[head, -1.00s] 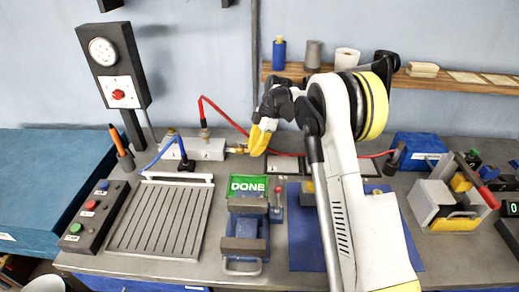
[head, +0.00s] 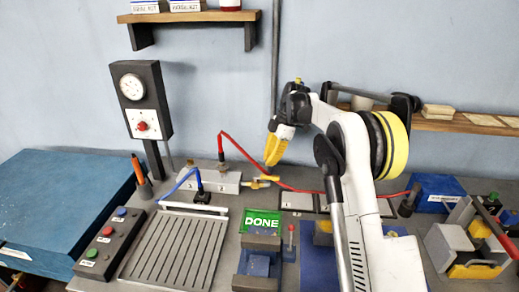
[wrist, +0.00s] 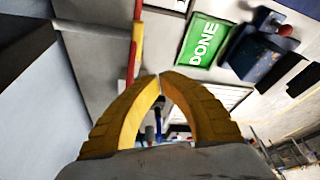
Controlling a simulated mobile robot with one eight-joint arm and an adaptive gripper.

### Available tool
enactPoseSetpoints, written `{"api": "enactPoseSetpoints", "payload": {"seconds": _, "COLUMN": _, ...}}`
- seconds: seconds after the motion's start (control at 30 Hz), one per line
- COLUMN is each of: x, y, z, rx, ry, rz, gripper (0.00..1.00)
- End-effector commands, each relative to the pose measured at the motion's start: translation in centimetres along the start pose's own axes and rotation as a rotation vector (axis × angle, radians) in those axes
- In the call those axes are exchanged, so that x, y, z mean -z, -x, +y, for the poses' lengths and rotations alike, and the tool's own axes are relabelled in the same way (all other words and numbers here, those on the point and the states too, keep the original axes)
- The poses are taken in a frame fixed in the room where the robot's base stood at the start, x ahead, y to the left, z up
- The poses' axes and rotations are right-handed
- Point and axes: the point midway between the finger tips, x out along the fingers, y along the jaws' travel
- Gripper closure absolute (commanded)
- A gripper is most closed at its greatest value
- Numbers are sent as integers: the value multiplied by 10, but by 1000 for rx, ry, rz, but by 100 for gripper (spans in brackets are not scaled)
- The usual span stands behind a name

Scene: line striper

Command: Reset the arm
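My arm (head: 355,175) rises from the lower right of the head view and bends left at its yellow-ringed joint. My gripper (head: 272,162) hangs over the back of the bench, its yellow fingers pointing down. In the wrist view the two yellow fingers (wrist: 160,76) meet at their tips. Nothing shows held between them; the gap below the tips shows only background. A green DONE sign (head: 262,222) lies on the bench below and in front of the gripper, and it also shows in the wrist view (wrist: 204,40).
A blue vise (head: 258,262) stands before the sign. A slotted plate (head: 175,250) and button box (head: 108,240) are at left. Red hose (head: 235,150) runs behind the gripper from a valve block (head: 215,181). A gauge post (head: 142,100) and shelf (head: 450,122) stand behind.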

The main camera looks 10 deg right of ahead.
Motion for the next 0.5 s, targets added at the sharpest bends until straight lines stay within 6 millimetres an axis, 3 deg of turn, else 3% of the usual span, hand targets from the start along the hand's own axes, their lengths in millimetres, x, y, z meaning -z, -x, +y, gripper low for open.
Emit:
{"api": "enactPoseSetpoints", "payload": {"seconds": 0.13, "x": 13, "y": 21, "z": -17, "rx": -37, "ry": -99, "rz": -26, "gripper": 100}}
{"api": "enactPoseSetpoints", "payload": {"seconds": 0.27, "x": 30, "y": 51, "z": -51, "rx": -109, "ry": -277, "rz": -61, "gripper": 100}}
{"api": "enactPoseSetpoints", "payload": {"seconds": 0.5, "x": 56, "y": 87, "z": -138, "rx": -281, "ry": -627, "rz": -84, "gripper": 100}}
